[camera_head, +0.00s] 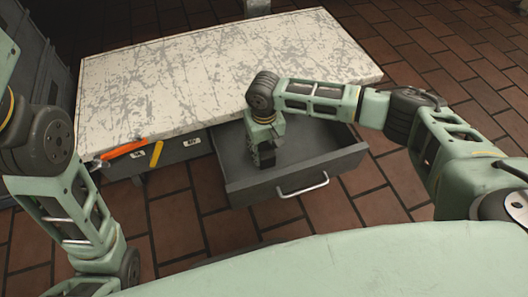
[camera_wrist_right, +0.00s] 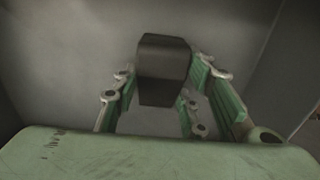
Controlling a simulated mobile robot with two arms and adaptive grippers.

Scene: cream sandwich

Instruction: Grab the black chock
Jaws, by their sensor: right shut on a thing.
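The black chock (camera_wrist_right: 163,68) is a dark block between the green-padded fingers of my right gripper (camera_wrist_right: 165,95) in the right wrist view. The right gripper is shut on it. In the head view the right gripper (camera_head: 265,155) points down into the open grey drawer (camera_head: 312,172) under the worktable. The chock cannot be told apart from the dark gripper there. My left arm is at the left edge of the head view, and its gripper is not visible.
The worktable (camera_head: 200,75) has a worn white top, bare in the middle. An orange-handled tool (camera_head: 122,150) and a yellow item (camera_head: 156,153) are at its front left edge. The drawer's metal handle (camera_head: 302,187) faces me. A grey cabinet (camera_head: 38,60) stands at the left; brick floor lies around.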

